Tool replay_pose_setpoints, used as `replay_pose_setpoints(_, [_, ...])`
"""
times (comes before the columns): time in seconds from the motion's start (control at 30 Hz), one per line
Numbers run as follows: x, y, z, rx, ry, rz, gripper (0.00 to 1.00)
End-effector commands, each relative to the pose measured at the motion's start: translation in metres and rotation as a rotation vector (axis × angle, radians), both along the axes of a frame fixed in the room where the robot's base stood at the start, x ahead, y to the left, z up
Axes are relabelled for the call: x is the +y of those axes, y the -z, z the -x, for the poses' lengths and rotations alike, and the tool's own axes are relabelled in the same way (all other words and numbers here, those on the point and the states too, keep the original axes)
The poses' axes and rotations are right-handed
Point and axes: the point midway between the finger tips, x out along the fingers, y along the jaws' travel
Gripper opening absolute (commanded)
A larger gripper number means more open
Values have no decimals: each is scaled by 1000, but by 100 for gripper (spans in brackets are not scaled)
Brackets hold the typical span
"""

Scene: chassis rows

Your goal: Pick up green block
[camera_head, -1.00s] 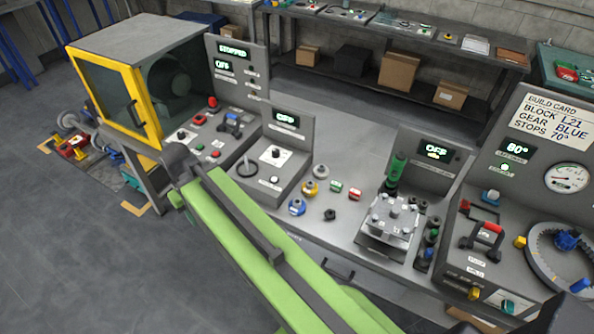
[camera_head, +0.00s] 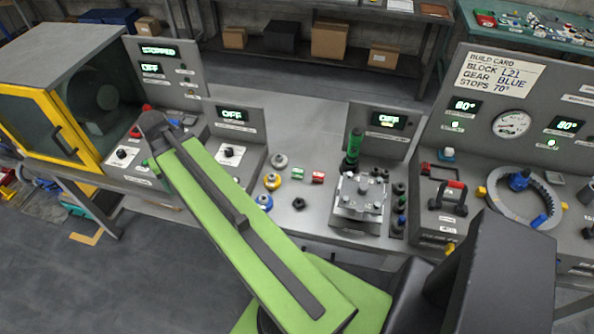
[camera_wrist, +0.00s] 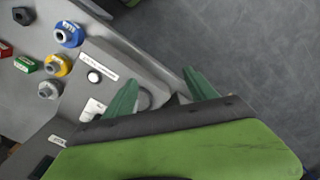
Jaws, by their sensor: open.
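A small green block (camera_head: 298,173) with a pale label lies on the grey bench, just left of a red block (camera_head: 318,177).
Yellow and blue round parts (camera_head: 272,181) (camera_head: 265,202) stand left of the green block. A metal fixture (camera_head: 361,199) with a green column behind it stands to the right. A control box (camera_head: 232,155) stands to the left.

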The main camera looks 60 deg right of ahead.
Motion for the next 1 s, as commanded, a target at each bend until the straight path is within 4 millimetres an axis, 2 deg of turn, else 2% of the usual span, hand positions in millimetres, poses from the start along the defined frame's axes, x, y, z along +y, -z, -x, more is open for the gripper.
replay_pose_setpoints(0.03, [-55, -8, 12, 0, 120, 0, 65])
replay_pose_setpoints(0.07, [-83, -10, 22, 0, 187, 0, 65])
replay_pose_setpoints(0.1, [-120, -12, 37, 0, 274, 0, 65])
replay_pose_setpoints(0.17, [-173, -16, 64, 0, 402, 0, 65])
replay_pose_setpoints(0.2, [-205, -19, 85, -1, 484, 0, 65])
replay_pose_setpoints(0.3, [-269, -23, 137, -1, 660, 0, 65])
replay_pose_setpoints(0.4, [-310, -26, 180, -1, 786, -1, 65])
replay_pose_setpoints(0.5, [-332, -27, 207, -1, 858, -1, 65])
replay_pose_setpoints(0.6, [-339, -28, 217, -1, 884, -1, 65])
replay_pose_setpoints(0.77, [-339, -22, 217, -1, 884, 0, 65])
replay_pose_setpoints(0.87, [-339, -8, 217, -1, 883, 0, 65])
replay_pose_setpoints(1.0, [-338, 21, 216, -1, 882, 0, 65])
